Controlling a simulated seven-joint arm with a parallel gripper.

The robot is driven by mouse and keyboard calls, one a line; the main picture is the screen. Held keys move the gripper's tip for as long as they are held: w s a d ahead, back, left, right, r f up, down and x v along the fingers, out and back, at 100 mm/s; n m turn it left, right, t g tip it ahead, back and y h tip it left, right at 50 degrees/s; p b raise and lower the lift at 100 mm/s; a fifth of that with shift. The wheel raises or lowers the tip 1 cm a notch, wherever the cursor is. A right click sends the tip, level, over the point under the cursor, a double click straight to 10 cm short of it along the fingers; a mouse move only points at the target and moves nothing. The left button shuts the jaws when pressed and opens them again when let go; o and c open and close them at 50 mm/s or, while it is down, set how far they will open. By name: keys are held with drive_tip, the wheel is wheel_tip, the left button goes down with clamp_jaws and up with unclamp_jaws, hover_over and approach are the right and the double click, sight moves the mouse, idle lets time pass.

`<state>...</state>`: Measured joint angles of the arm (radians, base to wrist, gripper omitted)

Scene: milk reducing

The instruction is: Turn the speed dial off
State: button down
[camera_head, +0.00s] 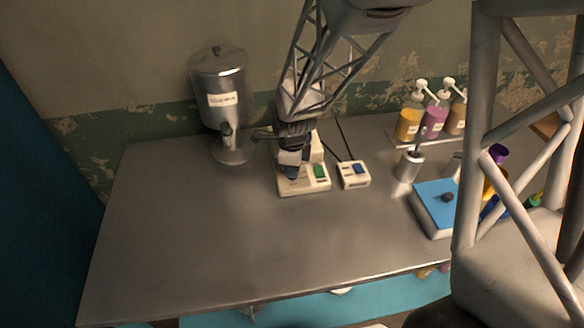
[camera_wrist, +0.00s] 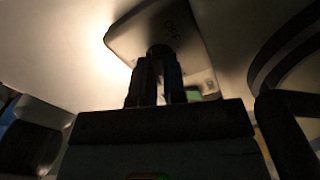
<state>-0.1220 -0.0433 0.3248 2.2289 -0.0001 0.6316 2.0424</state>
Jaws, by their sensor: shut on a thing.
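A cream-coloured device (camera_head: 304,187) with a green switch (camera_head: 320,171) stands on the steel table, toward the back. My gripper (camera_head: 290,174) reaches down onto the left part of this device, left of the green switch. In the wrist view, the device's panel (camera_wrist: 188,52) lies beyond the fingers, and part of the green switch (camera_wrist: 193,95) shows beside them. My gripper's fingers, also in the wrist view (camera_wrist: 158,70), are closed together on a small dark round knob (camera_wrist: 160,50), which looks like the speed dial. The fingers hide most of the dial, so its setting cannot be read.
A metal dispenser (camera_head: 219,100) stands at left. Pump bottles (camera_head: 434,118), a metal cup (camera_head: 409,165) and a blue-topped box (camera_head: 436,206) are at right. The table's front left (camera_head: 190,245) is clear.

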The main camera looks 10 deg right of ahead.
drive_tip(key=n, duration=2.2)
idle(0.5)
drive_tip(key=c, duration=1.2)
unclamp_jaws()
drive_tip(key=shift+r, duration=0.1)
drive_tip(key=shift+r, duration=3.85)
